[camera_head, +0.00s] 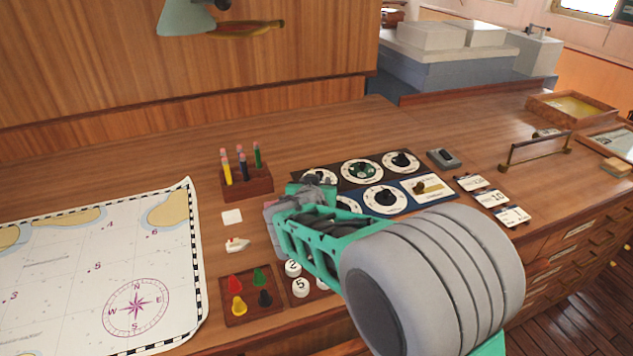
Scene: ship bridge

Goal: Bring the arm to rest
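My arm enters from the lower right and reaches over the wooden desk (205,165). My gripper (275,212) is at its far end, above the middle of the desk, left of the dial panel (385,200). The arm's green frame hides part of the panel and part of a tray of numbered pieces (300,287). The fingertips are small and partly overlapped by the arm, so whether they are open or shut cannot be made out. No held object can be made out.
A pencil holder (247,183) stands behind my gripper. A sea chart (95,265) lies at left. A tray of coloured pieces (250,297), a small boat (237,245) and a white square (232,217) lie nearby. Cards (492,198) and a brass rail (535,150) are at right.

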